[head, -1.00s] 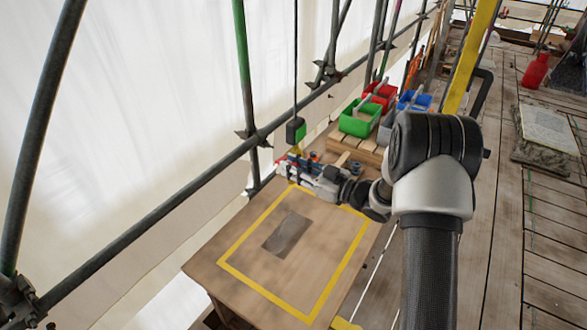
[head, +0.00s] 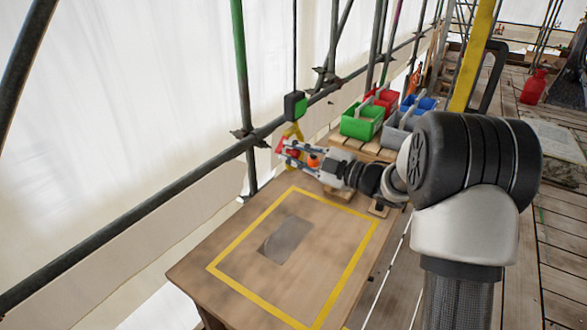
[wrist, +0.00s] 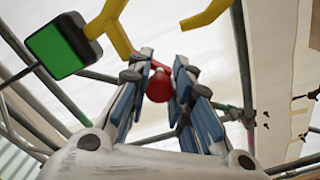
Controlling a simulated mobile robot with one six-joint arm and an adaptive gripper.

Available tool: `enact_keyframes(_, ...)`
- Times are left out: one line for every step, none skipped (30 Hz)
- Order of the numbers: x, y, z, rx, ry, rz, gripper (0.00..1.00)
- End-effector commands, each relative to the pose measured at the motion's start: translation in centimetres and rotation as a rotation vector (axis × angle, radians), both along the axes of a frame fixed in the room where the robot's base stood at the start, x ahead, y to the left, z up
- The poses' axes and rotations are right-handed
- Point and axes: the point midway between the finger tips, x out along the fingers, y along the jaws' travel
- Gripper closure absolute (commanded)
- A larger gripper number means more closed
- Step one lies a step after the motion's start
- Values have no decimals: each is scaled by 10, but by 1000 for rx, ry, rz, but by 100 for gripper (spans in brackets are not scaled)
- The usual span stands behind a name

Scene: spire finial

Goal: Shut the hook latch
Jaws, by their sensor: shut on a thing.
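A yellow hook (head: 293,131) hangs under a black block with a green face (head: 295,105) on a thin cable, above the far edge of the table. In the wrist view, the hook (wrist: 116,30) and green-faced block (wrist: 60,44) are at upper left; another yellow hook part (wrist: 207,14) is at the top, with a gap between. A red latch with a round red knob (wrist: 158,86) is between my fingers. My gripper (head: 287,148) is shut on this red part, just below the block. The fingers partly hide the latch and its contact with the hook.
The wooden table (head: 225,242) has a yellow taped outline and a grey patch (head: 287,241). Green (head: 362,122), red and blue bins stand on planks behind my wrist. Scaffold poles (head: 243,90) and white sheeting are close behind the hook.

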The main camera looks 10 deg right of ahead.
Motion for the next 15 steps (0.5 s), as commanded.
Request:
enact_keyframes(1,-1,-8,-33,-34,-1,100)
enact_keyframes(2,-2,-9,-53,-54,-1,100)
enact_keyframes(2,-2,-10,-79,-80,-1,100)
enact_keyframes(3,-3,-11,-100,-100,0,100)
enact_keyframes(3,-4,-12,-120,-120,0,100)
enact_keyframes(4,-4,-12,-147,-148,1,100)
enact_keyframes(5,-5,-13,-167,-168,1,100)
enact_keyframes(6,-6,-13,-187,-187,0,100)
enact_keyframes(7,-7,-14,-214,-215,-1,100)
enact_keyframes(7,-7,-15,-233,-235,-1,100)
enact_keyframes(8,-8,-15,-255,-254,-1,100)
enact_keyframes(9,-9,-16,-282,-281,-1,100)
enact_keyframes(10,-10,-16,-302,-301,-1,100)
enact_keyframes(10,-11,-16,-322,-321,-1,100)
enact_keyframes(11,-12,-17,-347,-346,-1,100)
